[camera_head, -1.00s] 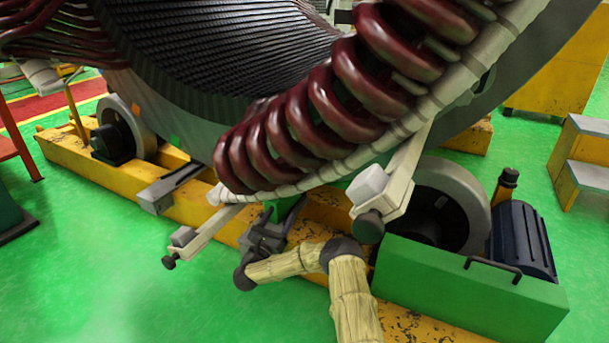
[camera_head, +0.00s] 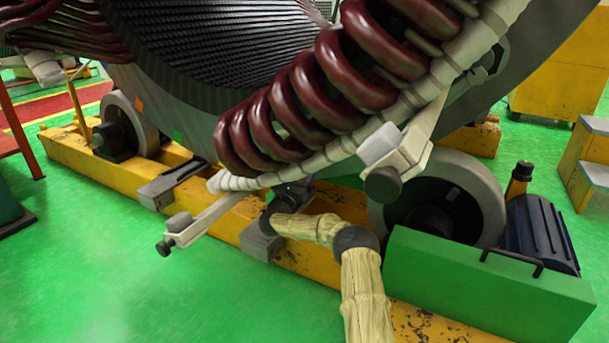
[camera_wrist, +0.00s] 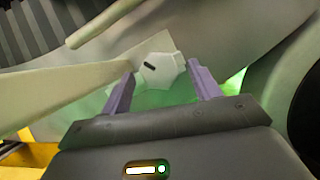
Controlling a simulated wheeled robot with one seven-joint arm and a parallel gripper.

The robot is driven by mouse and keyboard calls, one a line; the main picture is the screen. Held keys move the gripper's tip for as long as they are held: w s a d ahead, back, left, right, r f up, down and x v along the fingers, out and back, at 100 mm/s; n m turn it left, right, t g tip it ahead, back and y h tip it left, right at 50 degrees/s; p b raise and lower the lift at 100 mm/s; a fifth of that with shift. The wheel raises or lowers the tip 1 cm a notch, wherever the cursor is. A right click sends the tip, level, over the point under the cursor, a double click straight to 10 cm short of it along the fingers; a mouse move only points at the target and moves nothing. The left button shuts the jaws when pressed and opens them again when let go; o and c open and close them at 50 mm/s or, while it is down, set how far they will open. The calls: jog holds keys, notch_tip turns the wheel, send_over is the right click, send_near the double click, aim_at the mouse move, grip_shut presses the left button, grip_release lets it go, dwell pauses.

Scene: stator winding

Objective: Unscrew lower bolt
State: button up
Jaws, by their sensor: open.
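The bolt (camera_wrist: 165,69), a pale hexagonal head with a short dark mark, shows in the wrist view on a pale surface. My gripper (camera_wrist: 160,77) is open. Its two purple-grey fingers stand to the left and right of the bolt in the picture. I see no contact with the bolt, and the exact depth between them is hard to tell. In the head view my gripper (camera_head: 290,194) is under the white-wrapped ring of the stator (camera_head: 235,183), partly hidden by my arm. The bolt cannot be made out there.
Two pale brackets, left (camera_head: 205,221) and right (camera_head: 424,132), flank my gripper. A green box (camera_head: 490,285) and roller wheel (camera_head: 470,190) stand at right. A yellow rail (camera_head: 75,155) runs below. Green floor is clear at front left.

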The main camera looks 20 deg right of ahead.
jog(key=shift+w+d, duration=0.2)
jog(key=shift+d, duration=0.5)
jog(key=shift+w+d+r+b, duration=0.15)
jog(key=shift+w+r+b, duration=0.05)
jog(key=shift+b, duration=0.15)
jog(key=shift+w+a+r, duration=0.2)
jog(key=shift+w+a, duration=0.05)
jog(key=shift+a, duration=0.15)
jog(key=shift+s+d, duration=0.1)
jog(key=shift+d, duration=0.05)
jog(key=shift+c, duration=1.3)
jog(key=c, duration=0.7)
jog(key=shift+d, duration=0.1)
jog(key=shift+d+r+n+y+p, duration=0.1)
jog(key=shift+r+n+y+p, duration=0.05)
jog(key=shift+n+y+p, duration=0.2)
